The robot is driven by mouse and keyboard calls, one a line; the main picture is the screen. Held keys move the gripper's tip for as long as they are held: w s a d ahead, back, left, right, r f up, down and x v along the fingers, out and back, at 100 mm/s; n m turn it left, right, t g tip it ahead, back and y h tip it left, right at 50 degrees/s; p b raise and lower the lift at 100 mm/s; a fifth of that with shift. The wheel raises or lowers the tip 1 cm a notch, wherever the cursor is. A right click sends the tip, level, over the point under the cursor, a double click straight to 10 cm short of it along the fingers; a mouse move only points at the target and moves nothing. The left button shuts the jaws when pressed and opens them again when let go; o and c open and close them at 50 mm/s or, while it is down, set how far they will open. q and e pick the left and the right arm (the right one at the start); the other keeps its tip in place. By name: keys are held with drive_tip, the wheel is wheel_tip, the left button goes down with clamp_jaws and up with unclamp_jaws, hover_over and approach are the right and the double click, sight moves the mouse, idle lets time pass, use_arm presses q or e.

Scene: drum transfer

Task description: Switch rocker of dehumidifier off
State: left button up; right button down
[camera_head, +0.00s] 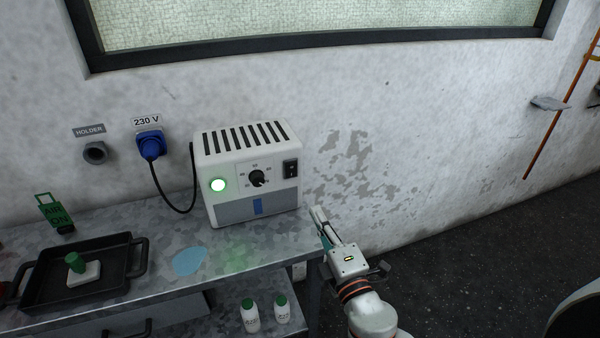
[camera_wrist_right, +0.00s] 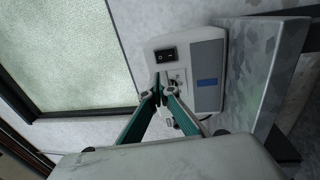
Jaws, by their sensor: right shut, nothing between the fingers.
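The dehumidifier (camera_head: 247,172) is a white box with top slots, standing on the grey metal bench against the wall. Its black rocker switch (camera_head: 290,169) is at the right of its front, beside a black dial (camera_head: 257,178). In the right wrist view the rocker (camera_wrist_right: 165,55) shows beyond the closed fingertips (camera_wrist_right: 161,88), which cover part of the front near the dial. My left gripper is not in view.
A blue plug (camera_head: 151,146) sits in the 230 V wall socket, its cable running to the dehumidifier. A black tray (camera_head: 125,268) with a green-handled item is at bench left. A light blue puddle-like patch (camera_head: 189,261) lies in front. White bottles (camera_head: 250,318) stand below.

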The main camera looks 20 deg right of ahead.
sight(294, 167)
drive_tip(key=w+p, duration=0.1)
drive_tip(key=w, duration=0.3)
drive_tip(key=w+r+p, duration=0.1)
drive_tip(key=w, duration=0.3)
drive_tip(key=w+p, duration=0.1)
drive_tip(key=w, duration=0.4)
drive_tip(key=shift+a+r, duration=0.25)
drive_tip(key=shift+r, duration=0.15)
drive_tip(key=shift+w, duration=0.4)
drive_tip(key=shift+w, duration=0.1)
